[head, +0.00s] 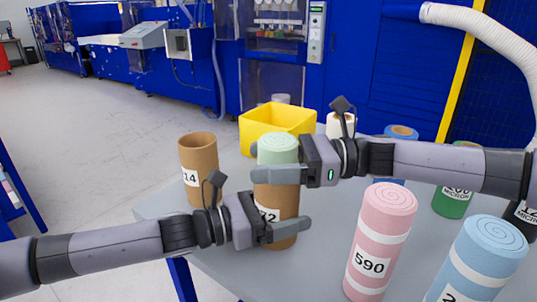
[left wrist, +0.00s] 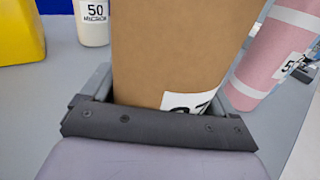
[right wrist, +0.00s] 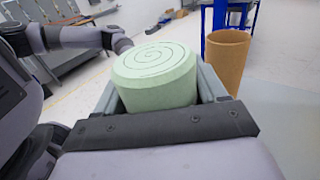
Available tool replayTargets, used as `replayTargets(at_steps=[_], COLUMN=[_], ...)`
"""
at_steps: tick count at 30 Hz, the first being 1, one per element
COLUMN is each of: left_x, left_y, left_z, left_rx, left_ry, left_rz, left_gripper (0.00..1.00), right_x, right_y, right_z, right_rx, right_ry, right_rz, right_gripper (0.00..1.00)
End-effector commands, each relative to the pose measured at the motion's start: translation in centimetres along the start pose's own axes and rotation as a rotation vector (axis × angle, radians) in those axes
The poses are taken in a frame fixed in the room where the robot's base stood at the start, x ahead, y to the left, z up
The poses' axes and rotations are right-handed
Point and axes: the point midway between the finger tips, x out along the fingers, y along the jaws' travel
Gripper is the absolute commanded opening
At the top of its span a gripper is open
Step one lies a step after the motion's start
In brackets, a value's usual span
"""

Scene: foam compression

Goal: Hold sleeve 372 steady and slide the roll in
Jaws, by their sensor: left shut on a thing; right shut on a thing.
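The brown sleeve (head: 277,199) stands upright on the table, its label partly covered with a "2" showing. My left gripper (head: 276,228) is shut around its lower part; the sleeve (left wrist: 180,50) fills the left wrist view between the jaws. The pale green roll (head: 278,148) stands upright at the sleeve's top, in line with it. Only a short length of green shows, so it appears partly inside. My right gripper (head: 274,168) is shut on the roll, whose spiral top (right wrist: 155,62) shows in the right wrist view. The fingers partly hide the sleeve's rim.
Another brown sleeve (head: 198,170), marked 14, stands to the left. A yellow bin (head: 262,133) is behind. The table's left edge is close to the sleeves.

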Motion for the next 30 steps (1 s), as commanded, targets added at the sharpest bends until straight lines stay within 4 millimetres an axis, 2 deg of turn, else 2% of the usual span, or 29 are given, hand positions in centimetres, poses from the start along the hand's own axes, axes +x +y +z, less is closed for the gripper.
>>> replayTargets(at_steps=[8, 9, 11, 12, 30], left_x=[0.01, 0.01, 0.01, 0.01, 0.00], left_y=[0.00, -0.01, -0.01, 0.00, 0.01], left_z=[0.06, 0.07, 0.07, 0.07, 0.04], left_rx=[0.000, 0.000, 0.000, 0.000, 0.001], left_ry=[-0.001, -0.001, -0.001, -0.001, -0.001], left_rz=[0.000, 0.000, 0.000, 0.000, 0.000], left_gripper=[0.55, 0.55, 0.55, 0.55, 0.55], right_x=[0.00, 0.00, 0.00, 0.01, -0.30], right_y=[-0.01, -0.01, 0.01, 0.03, -0.02], right_z=[-0.85, -0.88, -0.94, -0.97, -0.69], right_rx=[0.001, 0.000, 0.000, 0.000, -0.001], right_ry=[-0.001, 0.000, 0.002, 0.002, 0.000], right_rz=[-0.001, -0.001, 0.000, 0.000, -0.001], right_gripper=[0.25, 0.78, 0.97, 1.00, 1.00])
